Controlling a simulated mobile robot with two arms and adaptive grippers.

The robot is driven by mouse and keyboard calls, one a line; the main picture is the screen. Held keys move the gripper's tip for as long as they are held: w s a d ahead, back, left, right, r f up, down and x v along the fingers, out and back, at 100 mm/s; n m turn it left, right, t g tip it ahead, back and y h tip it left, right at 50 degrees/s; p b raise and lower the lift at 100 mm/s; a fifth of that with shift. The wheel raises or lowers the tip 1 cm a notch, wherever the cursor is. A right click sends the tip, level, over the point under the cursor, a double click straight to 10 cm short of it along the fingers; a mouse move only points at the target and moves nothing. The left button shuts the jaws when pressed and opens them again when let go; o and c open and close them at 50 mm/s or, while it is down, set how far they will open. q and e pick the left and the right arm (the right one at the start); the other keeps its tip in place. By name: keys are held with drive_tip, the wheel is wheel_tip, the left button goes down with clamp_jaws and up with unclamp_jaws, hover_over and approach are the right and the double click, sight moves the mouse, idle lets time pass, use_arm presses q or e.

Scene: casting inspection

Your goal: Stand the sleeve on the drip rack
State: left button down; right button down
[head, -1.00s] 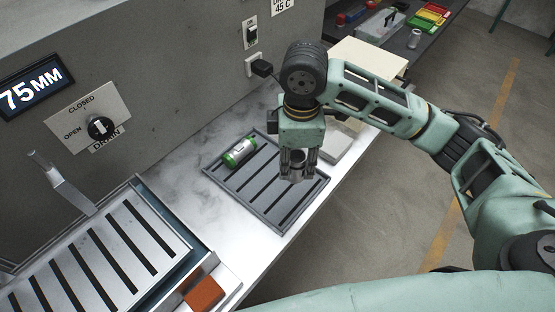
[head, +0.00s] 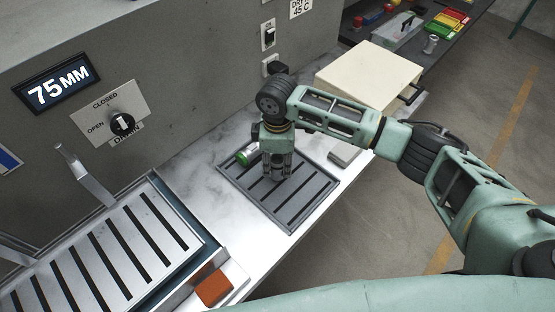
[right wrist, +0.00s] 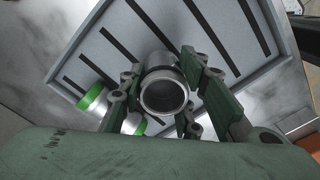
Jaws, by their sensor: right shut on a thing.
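The sleeve (right wrist: 163,92) is a short grey metal tube. In the right wrist view I look into its open end, between the fingers of my right gripper (right wrist: 165,80), which is shut on it. In the head view the right gripper (head: 277,174) points down, low over the back half of the drip rack (head: 308,197); its fingers mostly hide the sleeve there. The drip rack is a dark grey tray with long slots, also in the right wrist view (right wrist: 100,50). I cannot tell whether the sleeve touches the rack. My left gripper is not in view.
A green and silver can (head: 247,154) lies on the rack's back left, close beside the right gripper and partly hidden. A silver slotted grate (head: 120,225) and an orange block (head: 213,287) are at left. A cream box (head: 370,75) stands behind. The rack's front half is clear.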

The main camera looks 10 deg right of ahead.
sight(277, 163)
drive_tip(key=shift+a+f, duration=0.1)
drive_tip(key=shift+f, duration=0.05)
drive_tip(key=c, duration=1.3)
unclamp_jaws()
wheel_tip(277, 163, up, 12)
drive_tip(key=shift+r+b, duration=0.2)
drive_tip(key=shift+b, duration=0.7)
